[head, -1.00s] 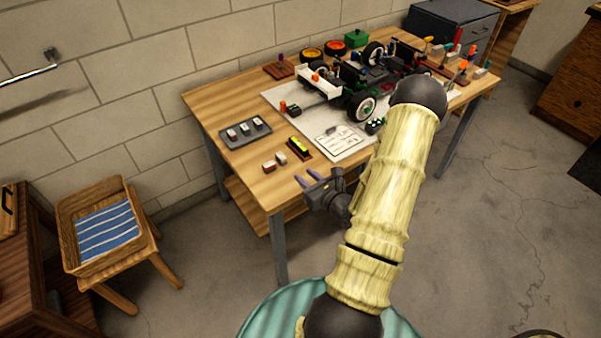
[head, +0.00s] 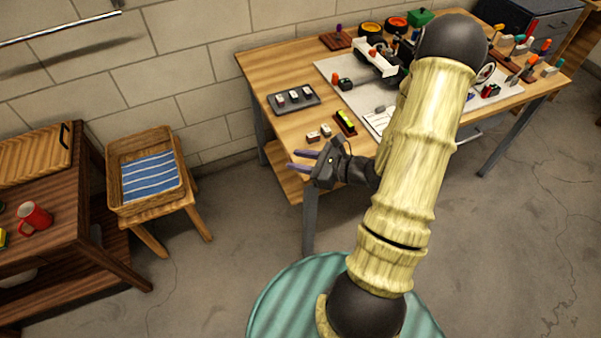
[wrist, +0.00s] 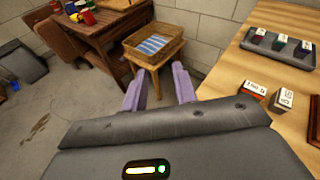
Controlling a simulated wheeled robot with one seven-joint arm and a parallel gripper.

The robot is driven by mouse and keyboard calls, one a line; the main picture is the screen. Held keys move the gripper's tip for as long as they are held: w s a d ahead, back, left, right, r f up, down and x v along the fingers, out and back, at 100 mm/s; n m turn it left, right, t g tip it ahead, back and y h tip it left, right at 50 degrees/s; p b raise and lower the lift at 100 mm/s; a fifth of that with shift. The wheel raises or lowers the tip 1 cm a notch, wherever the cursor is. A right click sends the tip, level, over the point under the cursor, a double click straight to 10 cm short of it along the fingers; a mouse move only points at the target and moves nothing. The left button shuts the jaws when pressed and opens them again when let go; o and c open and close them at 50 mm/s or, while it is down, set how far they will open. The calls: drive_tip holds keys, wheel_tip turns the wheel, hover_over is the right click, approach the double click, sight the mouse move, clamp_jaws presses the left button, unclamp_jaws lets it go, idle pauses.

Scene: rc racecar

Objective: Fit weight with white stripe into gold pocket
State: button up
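My gripper (head: 297,160) is open and empty beside the table's near left corner, its two purple fingers pointing left. In the wrist view the fingers (wrist: 158,78) are apart with nothing between them. A grey tray (head: 309,104) on the table holds three small weights (head: 293,96) with pale tops; it also shows in the wrist view (wrist: 250,46). I cannot make out a white stripe or a gold pocket.
The wooden table (head: 263,73) carries a dark red block with a yellow-green top (head: 345,123) and a racecar (head: 378,62) partly hidden by my arm. A basket with striped cloth (head: 150,178) sits on a stool at left, beside a dark bench (head: 75,235). Floor between is clear.

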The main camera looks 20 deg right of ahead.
drive_tip(key=s+a+r+n+g+h, duration=0.25)
drive_tip(key=s+a+n+g, duration=0.65)
drive_tip(key=s+n+g, duration=0.5)
drive_tip(key=w+d+r+n+t+h, duration=0.3)
drive_tip(key=n+h, duration=0.4)
drive_tip(key=n, duration=0.5)
wheel_tip(320, 180, up, 2)
drive_tip(key=w+t, duration=0.1)
drive_tip(key=t, duration=0.1)
drive_tip(key=shift+w+d+t, duration=0.3)
drive_tip(key=shift+d, duration=0.1)
drive_tip(key=shift+o, duration=0.3)
drive_tip(key=shift+h, duration=0.25)
